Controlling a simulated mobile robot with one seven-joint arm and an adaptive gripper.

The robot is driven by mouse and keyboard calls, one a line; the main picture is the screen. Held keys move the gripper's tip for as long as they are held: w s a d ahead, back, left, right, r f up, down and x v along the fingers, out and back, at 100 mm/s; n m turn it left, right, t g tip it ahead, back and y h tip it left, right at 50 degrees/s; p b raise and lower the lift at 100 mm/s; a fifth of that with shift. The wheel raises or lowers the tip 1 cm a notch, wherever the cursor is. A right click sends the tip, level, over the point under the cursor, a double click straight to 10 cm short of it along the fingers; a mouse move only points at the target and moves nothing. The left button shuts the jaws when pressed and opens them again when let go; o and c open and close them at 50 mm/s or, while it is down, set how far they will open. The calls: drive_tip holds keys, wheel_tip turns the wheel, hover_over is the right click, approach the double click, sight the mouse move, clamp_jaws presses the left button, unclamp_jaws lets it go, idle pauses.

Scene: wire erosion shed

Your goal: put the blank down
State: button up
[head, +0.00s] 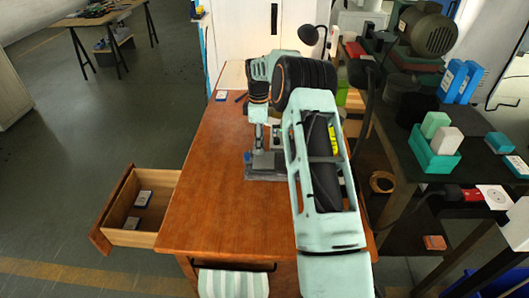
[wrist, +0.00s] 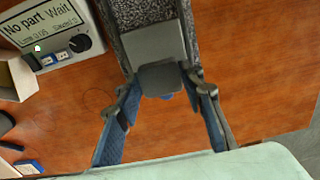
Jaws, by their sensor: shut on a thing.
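My gripper (wrist: 162,82) is shut on a dark grey block, the blank (wrist: 160,76), which sits between the fingertips in the wrist view. A bit of blue shows at its near edge. Beyond it in the wrist view are a lighter grey block (wrist: 153,42) and a speckled dark slab (wrist: 148,9). In the head view my gripper (head: 267,143) points down over the grey block and slab (head: 266,175) on the wooden bench. My arm hides part of this area. I cannot tell whether the blank touches what is beneath it.
A display unit (wrist: 50,28) reading "No part Wait" stands at upper left in the wrist view. The bench (head: 215,205) is clear at its front left. A crowded dark bench (head: 400,165) stands right.

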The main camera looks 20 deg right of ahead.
sight(265, 159)
drive_tip(key=shift+s+d+f, duration=0.1)
drive_tip(key=shift+d+f, duration=0.3)
drive_tip(key=f, duration=0.2)
drive_tip(key=d+f, duration=0.1)
drive_tip(key=shift+s+f, duration=0.15)
drive_tip(key=shift+f, duration=0.5)
drive_tip(key=o, duration=1.4)
drive_tip(key=shift+f, duration=0.15)
drive_tip(key=shift+o, duration=0.2)
wheel_tip(265, 159, up, 12)
